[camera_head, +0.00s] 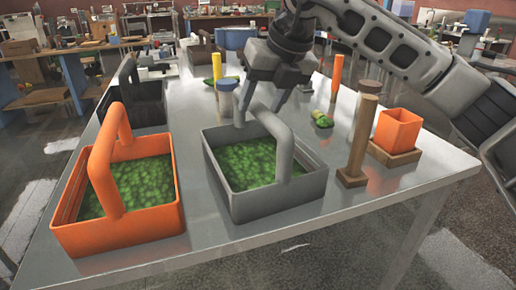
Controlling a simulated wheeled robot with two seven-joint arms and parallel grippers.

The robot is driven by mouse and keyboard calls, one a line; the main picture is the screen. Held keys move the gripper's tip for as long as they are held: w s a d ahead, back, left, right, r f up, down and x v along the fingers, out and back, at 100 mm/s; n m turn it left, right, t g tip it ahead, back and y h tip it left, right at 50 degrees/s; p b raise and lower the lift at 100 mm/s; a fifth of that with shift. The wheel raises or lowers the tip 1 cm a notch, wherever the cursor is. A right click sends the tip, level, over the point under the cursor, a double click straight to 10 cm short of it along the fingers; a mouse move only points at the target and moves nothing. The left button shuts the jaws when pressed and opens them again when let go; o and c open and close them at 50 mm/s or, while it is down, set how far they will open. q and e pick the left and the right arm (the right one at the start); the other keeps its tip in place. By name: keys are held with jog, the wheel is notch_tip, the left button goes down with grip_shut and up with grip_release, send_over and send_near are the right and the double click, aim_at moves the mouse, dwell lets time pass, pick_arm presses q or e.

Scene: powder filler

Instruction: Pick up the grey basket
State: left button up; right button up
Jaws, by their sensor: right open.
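The grey basket (281,203) stands on the metal table, filled with green granules. Its grey handle (276,138) arches over the middle. My right gripper (260,115) comes in from the upper right and points down. Its fingers are open, above and behind the far part of the basket, close to the handle's far end. I cannot tell whether a finger touches the handle. The gripper is empty. My left gripper is not in view.
An orange basket (125,238) with green granules stands to the left, a dark basket (140,103) behind it. To the right are a wooden post (358,145) and an orange cup (397,130) on a wooden base. The table (330,215) is bare at the front right.

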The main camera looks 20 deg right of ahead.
aim_at(255, 116)
jog(key=shift+x, duration=2.4)
grip_shut()
jog(key=shift+w+r, duration=0.1)
jog(key=shift+r, duration=0.05)
jog(key=shift+r, duration=0.15)
